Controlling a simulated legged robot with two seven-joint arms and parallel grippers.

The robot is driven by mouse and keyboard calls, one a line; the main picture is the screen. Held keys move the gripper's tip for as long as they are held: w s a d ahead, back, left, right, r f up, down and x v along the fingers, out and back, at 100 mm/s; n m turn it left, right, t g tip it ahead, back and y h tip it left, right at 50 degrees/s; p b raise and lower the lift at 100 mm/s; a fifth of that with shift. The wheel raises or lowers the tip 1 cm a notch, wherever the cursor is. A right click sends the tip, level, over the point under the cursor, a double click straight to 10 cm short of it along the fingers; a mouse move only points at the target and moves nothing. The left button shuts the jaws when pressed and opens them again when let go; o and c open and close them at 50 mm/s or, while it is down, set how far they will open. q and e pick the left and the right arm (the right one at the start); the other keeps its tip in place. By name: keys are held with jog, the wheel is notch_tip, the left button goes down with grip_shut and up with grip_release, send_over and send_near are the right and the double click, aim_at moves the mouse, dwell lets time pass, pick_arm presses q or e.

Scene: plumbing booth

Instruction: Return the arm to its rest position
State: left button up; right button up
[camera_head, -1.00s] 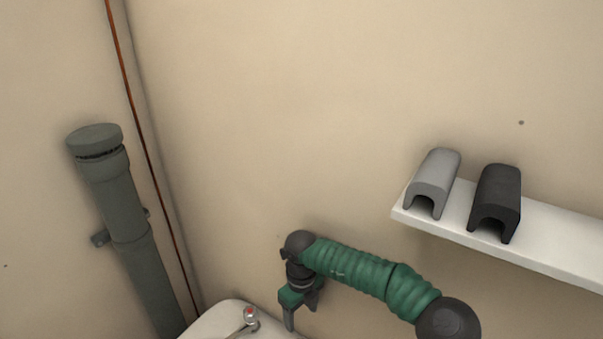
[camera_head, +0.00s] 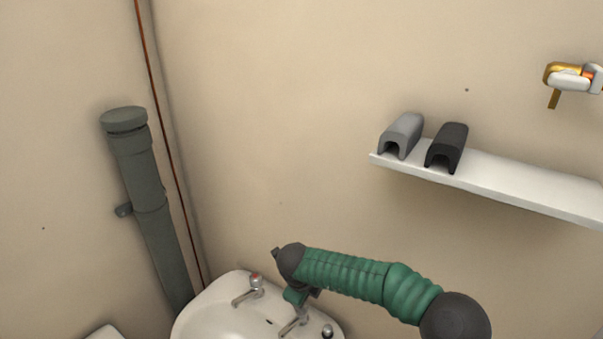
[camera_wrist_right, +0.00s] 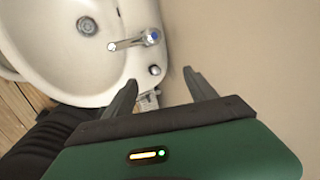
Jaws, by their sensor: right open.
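My right arm (camera_head: 345,275), green and ribbed with dark joints, reaches in from the lower right in the head view. Its right gripper (camera_head: 298,296) hangs over the back of the white washbasin (camera_head: 205,322), partly hidden by the wrist. In the right wrist view, the two dark fingers of the right gripper (camera_wrist_right: 160,80) are spread apart with nothing between them. Below them lie the basin rim (camera_wrist_right: 142,25), a tap with a blue mark (camera_wrist_right: 135,42) and a small round knob (camera_wrist_right: 154,70). My left gripper is not in view.
A white wall shelf (camera_head: 500,185) holds a grey pipe cover (camera_head: 402,133) and a black one (camera_head: 448,145). A brass and white fitting (camera_head: 570,78) is on the wall, upper right. A thick grey pipe (camera_head: 145,185) and a thin copper pipe (camera_head: 165,140) run down the left.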

notch_tip(320, 180, up, 6)
jog(key=w+n+t+y+b, duration=0.25)
jog(key=n+t, duration=0.45)
jog(key=n, duration=0.5)
jog(key=s+d+f+n+g, duration=0.3)
jog(key=s+d, duration=0.3)
jog(key=s, duration=0.4)
jog(key=s+d+f+n+g+b, duration=0.1)
jog(key=s+d+n, duration=0.4)
jog(key=s, duration=0.5)
jog(key=s+d+f+n+g, duration=0.4)
jog(key=s+d+f, duration=0.2)
jog(key=s, duration=0.4)
jog(key=shift+s+d+n+g+h+b, duration=0.25)
jog(key=shift+d+n+g+h+b, duration=0.1)
jog(key=shift+d+h, duration=0.15)
